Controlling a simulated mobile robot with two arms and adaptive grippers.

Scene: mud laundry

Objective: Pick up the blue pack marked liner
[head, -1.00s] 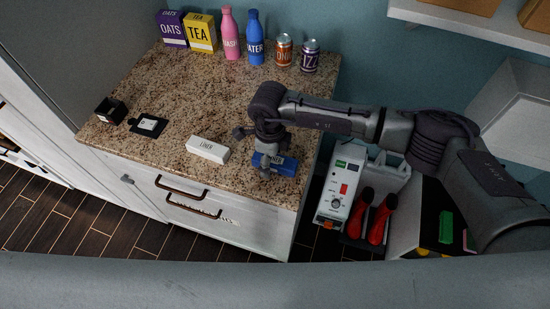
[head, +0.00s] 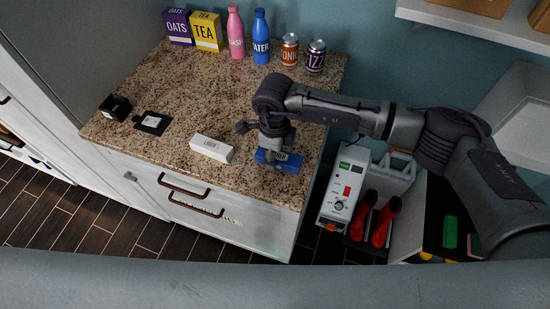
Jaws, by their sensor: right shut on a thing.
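The blue pack (head: 291,164) lies near the front right edge of the granite counter, its marking partly hidden by my gripper. My right gripper (head: 275,160) reaches down from above and is shut on the blue pack. Whether the pack is clear of the counter is hard to tell. A white pack marked liner (head: 211,149) lies to its left, apart from it. My left gripper is not in view.
Along the counter's (head: 190,95) back stand an oats box (head: 178,28), a tea box (head: 206,32), pink (head: 236,35) and blue (head: 261,38) bottles and two cans (head: 289,50). A dark open box (head: 115,107) and black card (head: 152,122) lie left.

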